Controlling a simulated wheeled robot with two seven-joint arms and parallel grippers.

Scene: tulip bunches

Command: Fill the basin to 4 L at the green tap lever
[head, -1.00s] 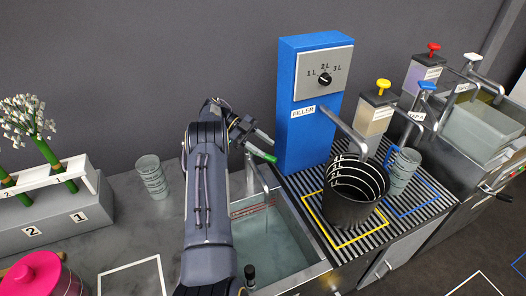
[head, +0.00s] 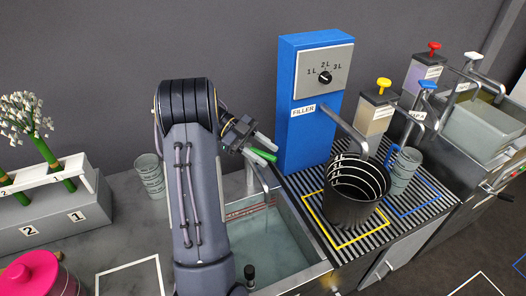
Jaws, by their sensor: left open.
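The basin (head: 316,262) is a steel sink sunk in the counter, holding pale greenish water, with red marks on its far inner wall. The green tap lever (head: 262,155) sits on top of the tap at the basin's far side. My left gripper (head: 262,148) is open at the lever, its fingers very close around or beside it; I cannot tell whether they touch it. My left arm hides the basin's left part. Whether water runs from the spout is too small to tell. My right gripper is out of view.
A blue filler (head: 308,140) with a dial stands right of the tap. A black bucket (head: 350,205) stands under its spout in a yellow square. A pink lidded pot (head: 32,275) is at lower left.

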